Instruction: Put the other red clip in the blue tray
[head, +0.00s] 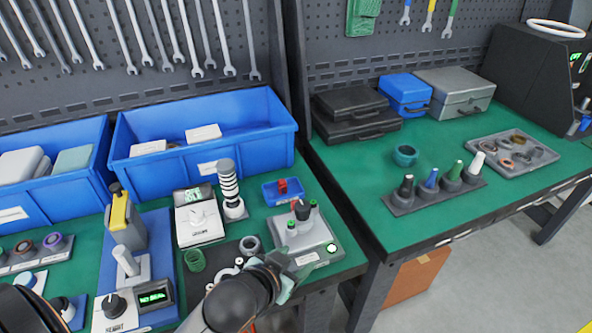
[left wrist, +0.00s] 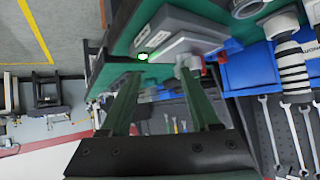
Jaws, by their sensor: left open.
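The small blue tray (head: 284,192) lies on the green bench behind the grey test device (head: 303,238). One red clip (head: 282,186) is in it. A bit of red also shows beside the device's knob there. My right gripper is not in view.
A striped column (head: 229,188) and a white scale (head: 198,216) stand left of the tray. Large blue bins (head: 205,140) fill the back. A gap separates this bench from the right bench, which holds a rack of coloured cones (head: 432,187) and cases.

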